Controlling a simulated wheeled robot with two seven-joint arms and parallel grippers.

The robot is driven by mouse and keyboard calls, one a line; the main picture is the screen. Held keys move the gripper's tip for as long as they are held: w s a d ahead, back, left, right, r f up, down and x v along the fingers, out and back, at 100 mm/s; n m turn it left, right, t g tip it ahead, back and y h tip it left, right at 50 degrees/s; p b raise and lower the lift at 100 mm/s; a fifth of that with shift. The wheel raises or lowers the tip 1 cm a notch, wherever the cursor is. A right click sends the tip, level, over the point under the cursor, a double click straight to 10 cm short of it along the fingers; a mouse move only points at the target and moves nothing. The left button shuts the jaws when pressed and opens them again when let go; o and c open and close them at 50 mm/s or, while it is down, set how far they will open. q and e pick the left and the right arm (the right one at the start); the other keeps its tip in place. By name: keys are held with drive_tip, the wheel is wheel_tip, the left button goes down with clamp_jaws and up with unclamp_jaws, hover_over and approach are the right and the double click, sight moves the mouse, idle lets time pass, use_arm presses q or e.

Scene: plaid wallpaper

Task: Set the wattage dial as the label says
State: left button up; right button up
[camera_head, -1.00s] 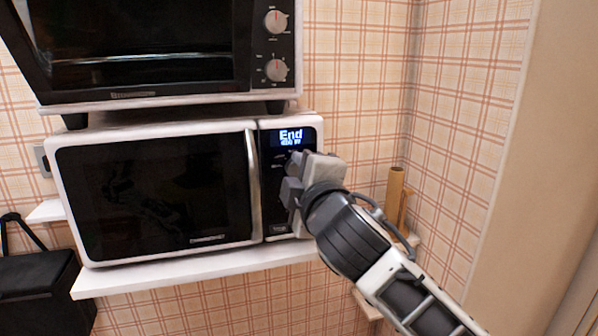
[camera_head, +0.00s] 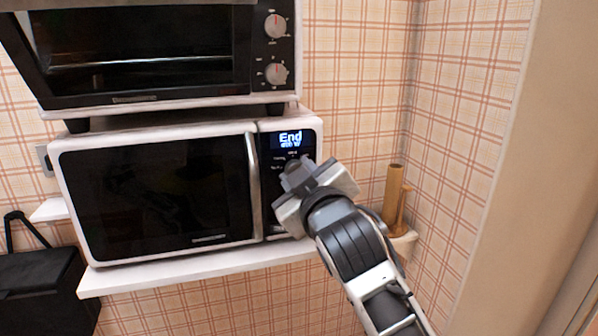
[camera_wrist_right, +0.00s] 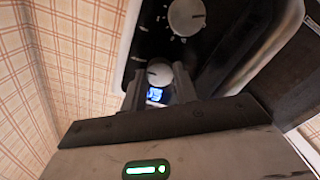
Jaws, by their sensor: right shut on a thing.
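The white microwave (camera_head: 88,257) has a black control panel at its right, with a lit blue display (camera_head: 290,139). The display reads "End" above small text, too blurred to read surely. My right gripper (camera_head: 291,173) is at the panel just below the display, turned at a slant. In the right wrist view, its two fingers (camera_wrist_right: 160,88) are shut on the small grey-white upper dial (camera_wrist_right: 159,70). A larger lower dial (camera_wrist_right: 187,16) stands clear of the fingers. In the head view, the gripper hides both dials. No readable wattage label shows. My left gripper is not in view.
A toaster oven (camera_head: 165,104) with two knobs stands on top of the microwave. The microwave rests on a white shelf (camera_head: 110,283). A brown roll holder (camera_head: 393,194) stands at the right, near the wall corner. A black bag (camera_head: 35,290) is at lower left.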

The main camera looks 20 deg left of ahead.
idle(0.4)
drive_tip(key=o, duration=1)
drive_tip(key=shift+c, duration=0.2)
drive_tip(key=b+v, duration=0.2)
drive_tip(key=v, duration=1.4)
